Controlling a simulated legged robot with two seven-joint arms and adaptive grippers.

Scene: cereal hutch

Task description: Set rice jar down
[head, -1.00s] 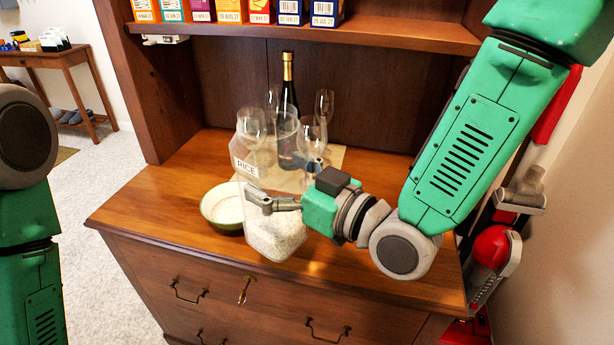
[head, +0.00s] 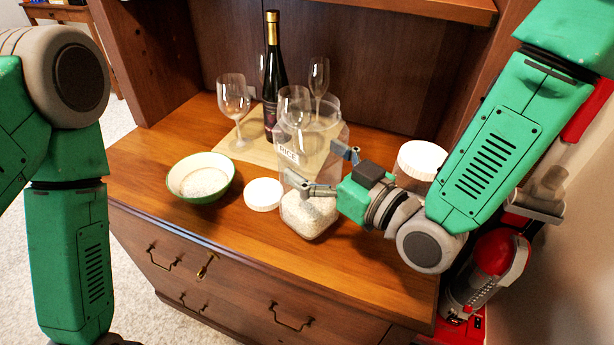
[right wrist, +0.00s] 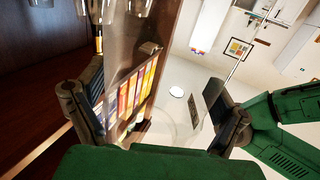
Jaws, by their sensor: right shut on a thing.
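The rice jar (head: 309,210) is a clear jar with a RICE label, an open top and white rice low inside. It stands nearly upright at the counter's front; I cannot tell whether its base touches the wood. My right gripper (head: 315,166) is shut on its sides, with one finger in front and one behind. In the right wrist view, the jar's clear wall (right wrist: 172,122) shows faintly between the fingers (right wrist: 160,115). A loose white lid (head: 263,194) lies left of the jar. My left arm hangs at the left, its gripper out of frame.
A green and white bowl (head: 201,178) holding rice stands left of the lid. A wine bottle (head: 271,85) and several glasses (head: 234,97) stand behind on a mat (head: 240,150). A white-lidded jar (head: 422,160) is right, partly behind my arm. The front right counter is bare.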

